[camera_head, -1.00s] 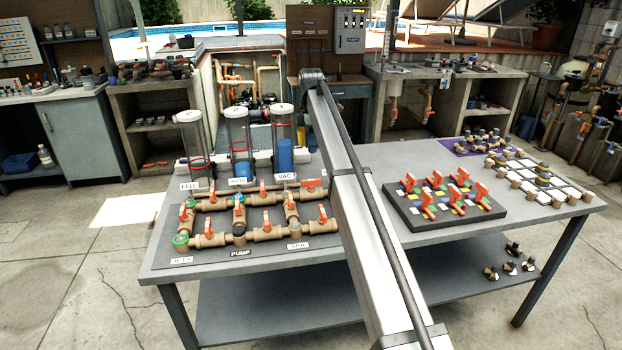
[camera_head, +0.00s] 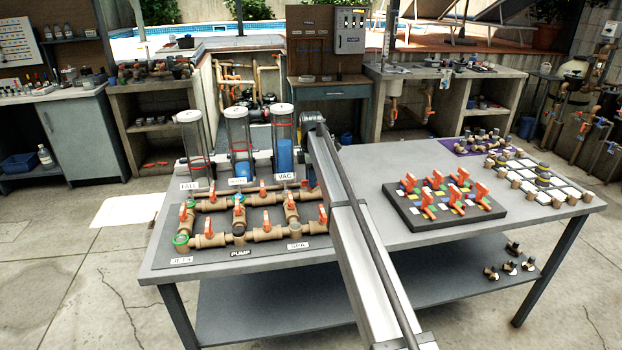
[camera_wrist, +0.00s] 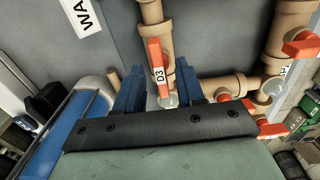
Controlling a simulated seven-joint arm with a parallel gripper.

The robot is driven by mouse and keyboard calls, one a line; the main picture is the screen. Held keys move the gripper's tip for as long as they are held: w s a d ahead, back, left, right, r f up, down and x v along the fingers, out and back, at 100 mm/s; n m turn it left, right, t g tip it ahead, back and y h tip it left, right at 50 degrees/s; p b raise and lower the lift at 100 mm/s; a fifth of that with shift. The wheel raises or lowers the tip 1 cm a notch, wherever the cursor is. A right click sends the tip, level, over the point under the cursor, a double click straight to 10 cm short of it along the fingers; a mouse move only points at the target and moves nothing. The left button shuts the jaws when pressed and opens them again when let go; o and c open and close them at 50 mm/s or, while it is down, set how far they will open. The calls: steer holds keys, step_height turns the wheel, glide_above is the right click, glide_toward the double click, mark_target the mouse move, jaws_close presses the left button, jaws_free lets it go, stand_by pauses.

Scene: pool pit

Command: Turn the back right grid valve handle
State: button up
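The pipe grid stands on the left half of the table, with several orange valve handles. Its back right handle (camera_head: 306,184) shows beside my arm in the head view, partly covered. In the wrist view an orange handle marked D3 (camera_wrist: 156,62) sits on a tan pipe, between the two blue fingers of my gripper (camera_wrist: 157,68). The fingers are apart, one on each side of the handle, and there is a gap to each. I cannot tell whether the fingertips reach down to the handle's level. In the head view my gripper is hidden behind my arm.
The clear cylinder with blue inside, behind the VAC label (camera_head: 286,176), stands close to the gripper; its blue part (camera_wrist: 60,135) shows in the wrist view. Other orange handles (camera_wrist: 300,47) are at right. A dark block with orange handles (camera_head: 443,212) lies right of my arm.

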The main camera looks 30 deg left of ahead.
steer(key=shift+f, duration=0.2)
steer(key=shift+c, duration=0.4)
jaws_close()
